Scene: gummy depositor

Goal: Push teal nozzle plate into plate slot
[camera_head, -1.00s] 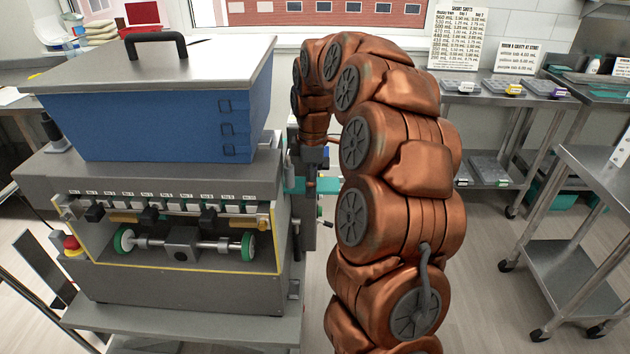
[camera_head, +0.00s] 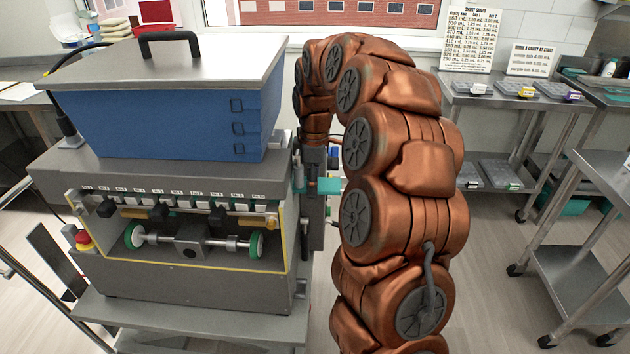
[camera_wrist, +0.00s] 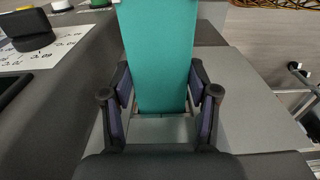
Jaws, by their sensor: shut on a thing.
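The teal nozzle plate (camera_wrist: 157,55) is a long flat strip between the fingers of my gripper (camera_wrist: 160,101) in the wrist view. My gripper is shut on it. In the head view a small part of the teal plate (camera_head: 328,186) shows beside the right side of the depositor (camera_head: 170,180), just below my gripper (camera_head: 316,178). The plate slot itself is hidden on that side, so I cannot tell how far in the plate sits.
A blue hopper (camera_head: 160,122) with a steel lid tops the depositor. A red stop button (camera_head: 84,238) is on its left. Steel carts (camera_head: 590,270) stand at the right, with open floor between. A side bench (camera_head: 500,95) holds trays.

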